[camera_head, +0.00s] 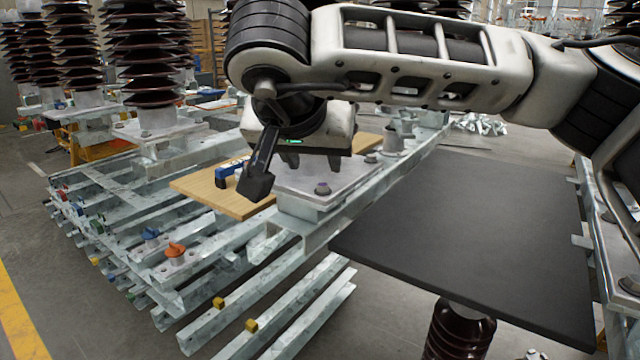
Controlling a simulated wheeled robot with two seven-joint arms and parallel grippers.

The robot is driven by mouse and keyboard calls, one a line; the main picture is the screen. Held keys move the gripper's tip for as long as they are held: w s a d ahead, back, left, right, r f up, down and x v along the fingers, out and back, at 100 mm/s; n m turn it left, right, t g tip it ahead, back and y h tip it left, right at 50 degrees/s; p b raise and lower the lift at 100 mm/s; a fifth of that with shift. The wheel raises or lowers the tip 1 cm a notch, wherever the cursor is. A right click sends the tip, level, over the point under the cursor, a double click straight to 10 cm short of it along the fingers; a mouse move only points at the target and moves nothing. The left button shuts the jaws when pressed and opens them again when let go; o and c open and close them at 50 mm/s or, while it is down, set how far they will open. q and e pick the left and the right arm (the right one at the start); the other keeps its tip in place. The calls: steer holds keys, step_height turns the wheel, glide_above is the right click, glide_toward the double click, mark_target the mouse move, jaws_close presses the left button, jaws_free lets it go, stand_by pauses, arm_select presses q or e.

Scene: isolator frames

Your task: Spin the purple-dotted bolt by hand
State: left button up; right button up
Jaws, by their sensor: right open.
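A bolt (322,188) with a dark, faintly purplish head stands on a pale metal plate (345,180) on the steel frame. It is too small to make out a purple dot clearly. My right gripper (272,178) hangs from the arm that comes in from the right. It is open, above and to the left of this bolt, and looks apart from it. Another bolt (371,157) sits farther back on the plate. My left gripper is out of view.
A wooden board (230,204) with a blue clamp-like tool (224,176) lies left of the plate. A dark flat panel (480,235) fills the right. Steel beams with an orange knob (175,250) lie front left. Tall brown insulators (147,55) stand behind.

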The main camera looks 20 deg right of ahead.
mark_target(323, 185)
steer(key=b+x, duration=0.1)
steer(key=x, duration=0.6)
steer(key=shift+w+d+f, duration=0.1)
steer(key=shift+w+f, duration=0.1)
steer(key=shift+f, duration=0.05)
jaws_close()
